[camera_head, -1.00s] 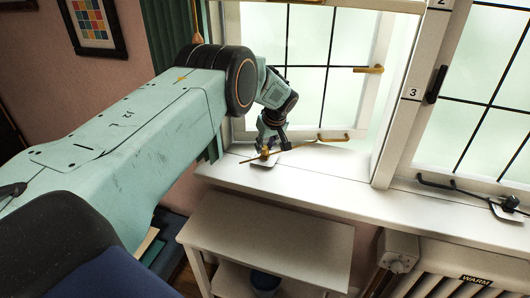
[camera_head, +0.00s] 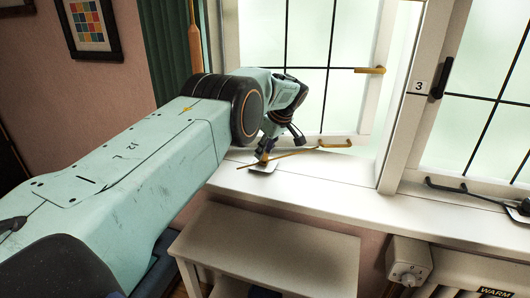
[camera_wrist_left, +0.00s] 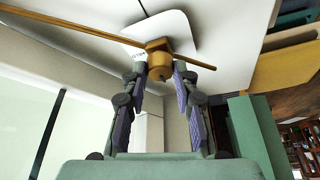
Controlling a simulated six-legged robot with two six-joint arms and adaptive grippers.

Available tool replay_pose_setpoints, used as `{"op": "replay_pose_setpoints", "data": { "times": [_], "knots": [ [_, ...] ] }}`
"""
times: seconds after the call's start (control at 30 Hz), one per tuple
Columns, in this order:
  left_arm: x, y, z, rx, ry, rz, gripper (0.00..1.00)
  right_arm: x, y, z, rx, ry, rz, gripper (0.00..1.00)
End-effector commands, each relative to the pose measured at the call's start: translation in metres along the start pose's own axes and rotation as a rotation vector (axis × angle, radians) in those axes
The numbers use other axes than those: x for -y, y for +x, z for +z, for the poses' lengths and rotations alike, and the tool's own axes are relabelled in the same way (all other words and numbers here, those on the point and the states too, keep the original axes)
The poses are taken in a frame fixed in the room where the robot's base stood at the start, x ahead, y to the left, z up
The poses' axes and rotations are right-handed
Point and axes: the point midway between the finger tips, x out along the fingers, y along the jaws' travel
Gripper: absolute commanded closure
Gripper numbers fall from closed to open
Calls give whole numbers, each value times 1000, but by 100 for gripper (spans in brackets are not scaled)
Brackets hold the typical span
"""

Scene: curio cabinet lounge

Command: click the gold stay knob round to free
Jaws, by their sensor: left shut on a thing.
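The gold stay knob (camera_wrist_left: 158,62) sits on a gold stay bar (camera_wrist_left: 85,28) above a pale plate (camera_wrist_left: 190,28), as the left wrist view shows. In the head view the plate (camera_head: 263,169) lies on the white windowsill, with the thin gold bar (camera_head: 291,153) running across it. My left gripper (camera_head: 266,152) reaches down to the knob from above. In the wrist view its two fingers (camera_wrist_left: 160,74) are on either side of the knob, and it is shut on it. The fingers largely hide the knob in the head view. My right gripper is not in view.
The open window's frame has a gold handle (camera_head: 369,70). A dark stay (camera_head: 448,188) lies on the sill at right. A white side table (camera_head: 265,248) stands below the sill, and a radiator (camera_head: 470,273) is at lower right. The sill right of the knob is clear.

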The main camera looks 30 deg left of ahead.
Motion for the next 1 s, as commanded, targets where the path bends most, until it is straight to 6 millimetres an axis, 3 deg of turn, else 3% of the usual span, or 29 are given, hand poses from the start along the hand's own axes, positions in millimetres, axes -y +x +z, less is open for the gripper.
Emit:
{"op": "replay_pose_setpoints", "data": {
  "times": [0.33,0.37,0.6,1.0],
  "knots": [
    [2,2,2,3,0,-6,100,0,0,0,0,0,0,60],
    [2,2,2,3,0,-7,69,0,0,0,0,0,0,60],
    [1,1,1,2,0,-4,49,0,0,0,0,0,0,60],
    [0,-8,0,1,0,0,48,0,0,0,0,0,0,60]
  ]
}}
